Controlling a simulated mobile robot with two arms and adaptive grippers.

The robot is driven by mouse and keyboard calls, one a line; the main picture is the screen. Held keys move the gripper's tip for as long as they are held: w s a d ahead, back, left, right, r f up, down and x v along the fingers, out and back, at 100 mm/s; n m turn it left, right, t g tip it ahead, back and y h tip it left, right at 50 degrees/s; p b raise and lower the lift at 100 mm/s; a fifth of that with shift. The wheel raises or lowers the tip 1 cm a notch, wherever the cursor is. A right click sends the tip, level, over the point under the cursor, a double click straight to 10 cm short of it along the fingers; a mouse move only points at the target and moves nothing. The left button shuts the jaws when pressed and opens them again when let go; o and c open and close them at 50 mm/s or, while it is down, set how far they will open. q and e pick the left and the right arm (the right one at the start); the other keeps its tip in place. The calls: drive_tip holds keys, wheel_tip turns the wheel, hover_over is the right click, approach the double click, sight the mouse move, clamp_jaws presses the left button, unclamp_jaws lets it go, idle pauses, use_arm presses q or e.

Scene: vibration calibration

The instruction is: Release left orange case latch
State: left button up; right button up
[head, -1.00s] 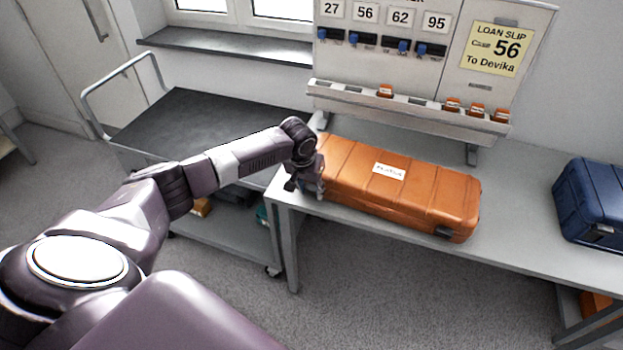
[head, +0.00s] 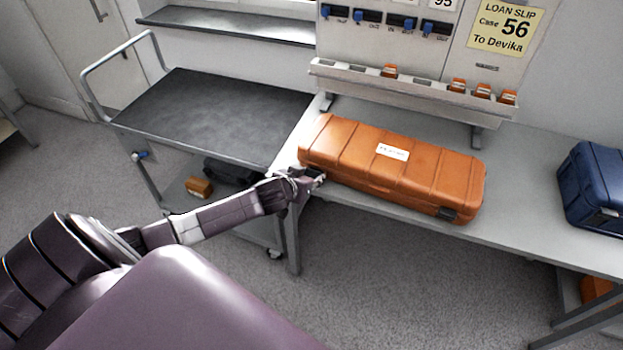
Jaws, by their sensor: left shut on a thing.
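The orange case (head: 400,172) lies closed on the grey bench, with a white label (head: 392,152) on its lid. A dark latch (head: 447,213) shows at the right end of its front face. My left gripper (head: 318,178) is at the left end of the front face, where the left latch is hidden behind it. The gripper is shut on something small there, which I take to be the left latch. My right gripper is not in view.
A blue case (head: 592,195) stands on the bench (head: 530,225) at the right. A dark-topped trolley (head: 215,110) is at the left.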

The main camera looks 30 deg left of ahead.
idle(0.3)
use_arm(q)
drive_tip(key=o, duration=1.2)
drive_tip(key=shift+c, duration=0.2)
drive_tip(key=shift+s, duration=0.15)
drive_tip(key=v, duration=1.1)
drive_tip(key=shift+s, duration=0.4)
drive_tip(key=shift+d, duration=0.1)
